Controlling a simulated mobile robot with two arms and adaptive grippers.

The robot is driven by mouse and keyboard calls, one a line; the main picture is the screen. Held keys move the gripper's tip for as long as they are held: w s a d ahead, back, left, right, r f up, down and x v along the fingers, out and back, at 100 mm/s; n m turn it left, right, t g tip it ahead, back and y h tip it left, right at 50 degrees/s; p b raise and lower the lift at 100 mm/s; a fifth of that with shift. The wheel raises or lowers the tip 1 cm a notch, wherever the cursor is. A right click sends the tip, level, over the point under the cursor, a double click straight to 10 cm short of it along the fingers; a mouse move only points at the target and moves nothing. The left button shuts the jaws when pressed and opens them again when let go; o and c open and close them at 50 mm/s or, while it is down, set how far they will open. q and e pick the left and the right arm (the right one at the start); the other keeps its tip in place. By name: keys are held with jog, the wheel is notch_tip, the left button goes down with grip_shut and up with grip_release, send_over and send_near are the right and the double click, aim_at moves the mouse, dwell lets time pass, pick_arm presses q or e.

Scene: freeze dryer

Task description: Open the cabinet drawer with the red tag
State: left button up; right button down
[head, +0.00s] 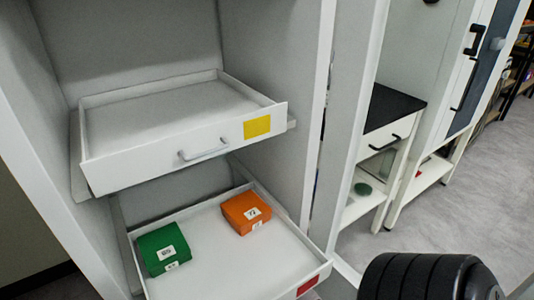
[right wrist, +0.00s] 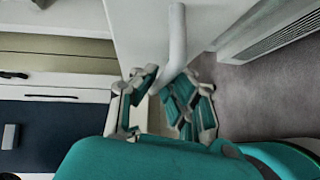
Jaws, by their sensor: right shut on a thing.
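The lower cabinet drawer with the red tag (head: 308,285) is pulled out, its white tray (head: 230,275) showing. The tag sits at the right end of its front. Its handle is out of the head view. In the right wrist view my right gripper (right wrist: 162,92) has its teal-padded fingers on either side of a pale handle bar (right wrist: 178,35), shut on it. The bar stands off a white panel (right wrist: 138,25), which appears to be the drawer front. My left gripper is in neither view.
A green box (head: 160,247) and an orange box (head: 245,212) lie in the lower drawer. The upper drawer (head: 130,170), with a yellow tag (head: 257,126), is also out above it. A side cabinet with a black top (head: 393,108) stands right; grey floor (head: 440,205) is clear there.

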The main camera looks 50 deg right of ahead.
jog(key=shift+w+r, duration=0.1)
jog(key=shift+r, duration=0.15)
jog(key=c, duration=1.5)
grip_release()
jog(key=shift+o, duration=0.5)
jog(key=shift+f, duration=0.1)
jog(key=shift+s+d, duration=0.1)
jog(key=shift+s, duration=0.1)
jog(key=v, duration=1.1)
jog(key=shift+s+d, duration=0.25)
jog(key=shift+s, duration=0.05)
